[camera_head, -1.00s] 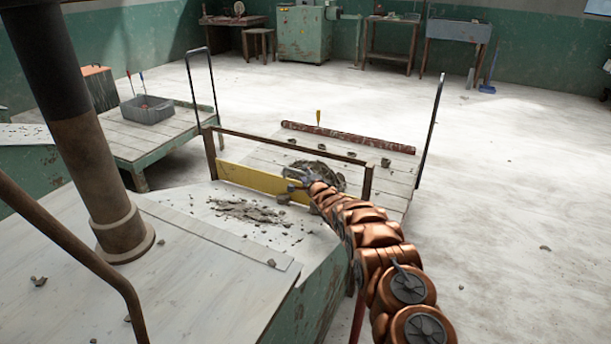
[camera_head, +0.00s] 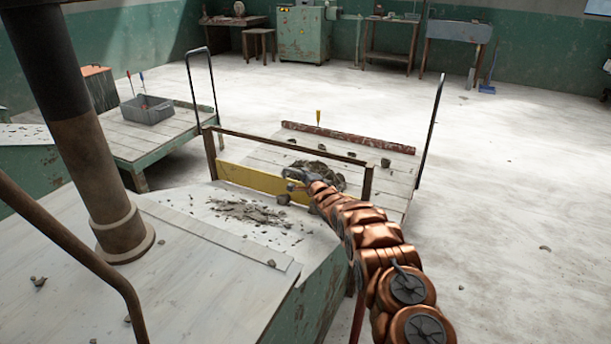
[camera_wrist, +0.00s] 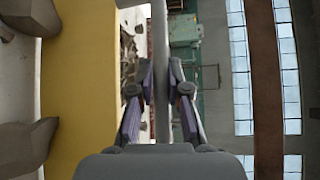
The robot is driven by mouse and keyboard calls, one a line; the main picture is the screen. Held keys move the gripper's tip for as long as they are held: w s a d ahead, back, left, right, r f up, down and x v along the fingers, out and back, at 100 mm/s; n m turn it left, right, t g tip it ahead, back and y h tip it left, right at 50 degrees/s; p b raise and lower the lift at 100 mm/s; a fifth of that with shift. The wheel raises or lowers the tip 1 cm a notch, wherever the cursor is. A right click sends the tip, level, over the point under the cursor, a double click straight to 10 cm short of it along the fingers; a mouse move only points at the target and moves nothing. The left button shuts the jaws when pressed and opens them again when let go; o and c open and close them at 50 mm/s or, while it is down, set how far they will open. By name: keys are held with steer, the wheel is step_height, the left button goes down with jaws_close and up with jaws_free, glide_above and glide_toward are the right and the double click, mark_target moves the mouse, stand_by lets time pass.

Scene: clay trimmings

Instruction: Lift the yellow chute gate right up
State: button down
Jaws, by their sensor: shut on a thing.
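The yellow chute gate (camera_head: 250,177) stands low in a brown frame (camera_head: 290,143) at the end of the chute. In the wrist view the gate (camera_wrist: 82,90) is a broad yellow panel left of my fingers, with the picture turned sideways. My gripper (camera_wrist: 160,80) is shut on a grey bar (camera_wrist: 159,40) that runs along just above the gate's top edge; it looks like the gate's handle. In the head view my gripper (camera_head: 294,181) is at the gate's right part, and my arm hides that end.
Clay trimmings (camera_head: 245,211) lie on the chute in front of the gate, and a clay heap (camera_head: 318,172) lies behind it on a slatted cart (camera_head: 270,154). The frame's top bar (camera_wrist: 266,90) crosses above my gripper. A dark column (camera_head: 85,150) stands at left.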

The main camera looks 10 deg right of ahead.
stand_by(0.3)
steer(key=shift+r+p, duration=1.4)
steer(key=shift+r, duration=0.95)
steer(key=shift+f, duration=0.1)
steer(key=c, duration=1.1)
jaws_free()
steer(key=shift+c, duration=0.2)
